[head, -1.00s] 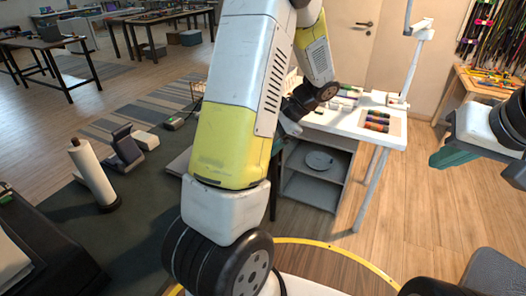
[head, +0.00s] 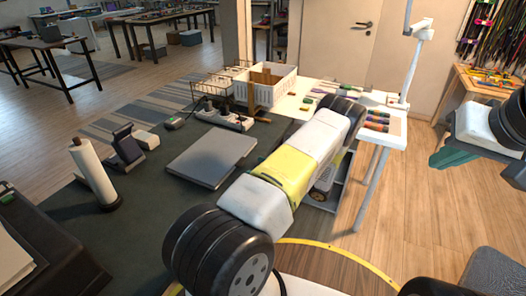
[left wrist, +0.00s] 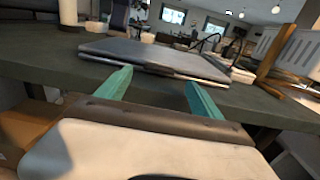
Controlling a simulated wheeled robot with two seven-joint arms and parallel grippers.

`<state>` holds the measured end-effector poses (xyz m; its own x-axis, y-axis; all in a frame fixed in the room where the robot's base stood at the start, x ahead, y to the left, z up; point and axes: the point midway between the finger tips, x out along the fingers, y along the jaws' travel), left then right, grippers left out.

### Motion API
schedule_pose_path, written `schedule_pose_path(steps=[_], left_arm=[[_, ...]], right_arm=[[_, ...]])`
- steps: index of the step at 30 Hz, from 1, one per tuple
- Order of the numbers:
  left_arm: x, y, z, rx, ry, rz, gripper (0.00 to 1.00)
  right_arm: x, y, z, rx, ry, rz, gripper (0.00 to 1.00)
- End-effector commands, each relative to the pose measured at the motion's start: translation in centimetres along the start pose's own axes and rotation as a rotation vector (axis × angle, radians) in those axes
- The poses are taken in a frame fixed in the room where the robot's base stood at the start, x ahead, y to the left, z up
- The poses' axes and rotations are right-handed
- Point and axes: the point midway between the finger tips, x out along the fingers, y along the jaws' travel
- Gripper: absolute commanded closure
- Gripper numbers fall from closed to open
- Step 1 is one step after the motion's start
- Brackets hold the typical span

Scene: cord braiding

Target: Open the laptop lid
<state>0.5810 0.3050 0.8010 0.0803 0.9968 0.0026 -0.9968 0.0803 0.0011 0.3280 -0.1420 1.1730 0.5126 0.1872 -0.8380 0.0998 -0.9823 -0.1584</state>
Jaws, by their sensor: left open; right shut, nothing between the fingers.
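The laptop (head: 212,155) is a flat grey slab lying closed on the dark green table mat, left of centre in the head view. In the left wrist view the laptop (left wrist: 160,55) is seen nearly edge-on, with its lid down, near the table's edge. My left gripper (left wrist: 158,80) is open, its two teal fingers spread and pointing at the laptop's near edge, with nothing between them. Whether the fingertips touch the laptop cannot be told. In the head view my left arm hides that gripper. My right gripper (head: 450,157) is shut and empty at the right edge, far from the laptop.
A power strip (head: 222,116) lies behind the laptop, with a white basket (head: 265,87) beyond. A paper towel roll (head: 92,172) and a dark device on a stand (head: 126,145) stand to the left.

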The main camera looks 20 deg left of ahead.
Motion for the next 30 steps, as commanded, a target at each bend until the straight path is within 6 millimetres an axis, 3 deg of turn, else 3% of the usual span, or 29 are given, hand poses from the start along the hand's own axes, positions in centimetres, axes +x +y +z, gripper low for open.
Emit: schedule_pose_path(steps=[9, 20, 23, 30], left_arm=[[4.7, 0.1, 0.0, -0.002, 0.001, 0.003, 0.24], [5.4, 0.0, 0.0, -0.001, 0.003, 0.002, 0.24], [5.4, 0.0, 0.0, -0.001, 0.003, 0.002, 0.39], [5.4, 0.0, 0.0, -0.001, 0.003, 0.002, 0.86]], right_arm=[[0.0, 0.0, 0.0, 0.0, 0.0, 0.0, 1.0], [0.0, 0.0, 0.0, 0.0, 0.0, 0.0, 1.0], [0.0, 0.0, 0.0, 0.0, 0.0, 0.0, 1.0], [0.0, 0.0, 0.0, 0.0, 0.0, 0.0, 1.0]])
